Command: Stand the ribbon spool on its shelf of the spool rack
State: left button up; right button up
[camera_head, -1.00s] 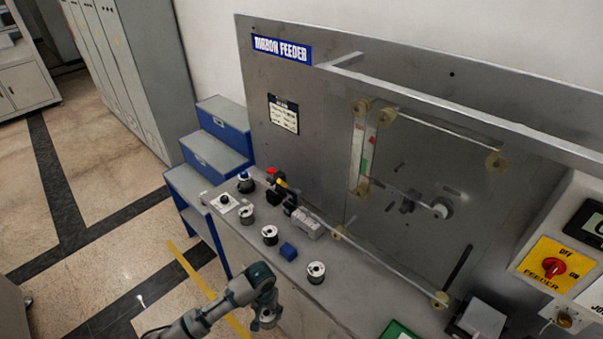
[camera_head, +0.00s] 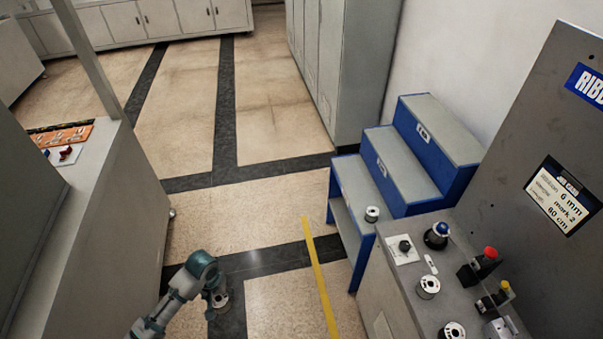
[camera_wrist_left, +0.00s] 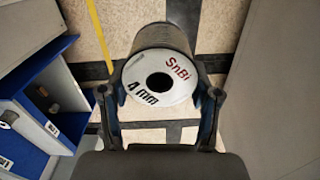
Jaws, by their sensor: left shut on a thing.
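My left gripper (camera_head: 216,290) is shut on the ribbon spool (camera_wrist_left: 160,82), which has a white face marked "SnBi" and "4 mm" in the left wrist view. In the head view the held spool (camera_head: 220,300) hangs over the floor, left of and apart from the spool rack. The blue, stepped spool rack (camera_head: 468,180) has grey shelf tops; it also shows at the left of the left wrist view (camera_wrist_left: 30,65). Small labels sit on its upper two steps, too small to read. Another spool (camera_head: 372,214) appears to stand on the lowest shelf. My right gripper is not in view.
A grey cabinet (camera_head: 350,80) stands behind the rack. A grey console (camera_head: 95,200) is at the left. Open floor lies between.

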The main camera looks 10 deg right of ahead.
aim_at(350, 172)
jog(key=i+j+z, duration=0.1)
jog(key=i, duration=0.3)
jog(key=i+j+z, duration=0.15)
jog(key=i, duration=0.2)
jog(key=i+j+z, duration=0.1)
jog(key=i, duration=0.3)
jog(key=i+j+z, duration=0.15)
jog(key=z, duration=0.35)
jog(key=i+j+z, duration=0.3)
jog(key=z, duration=0.2)
jog(key=i+j+z, duration=0.15)
jog(key=j+z, duration=0.2)
jog(key=z, duration=0.15)
jog(key=j+z, duration=0.45)
jog(key=i+j+z, duration=0.1)
jog(key=j+z, duration=0.9)
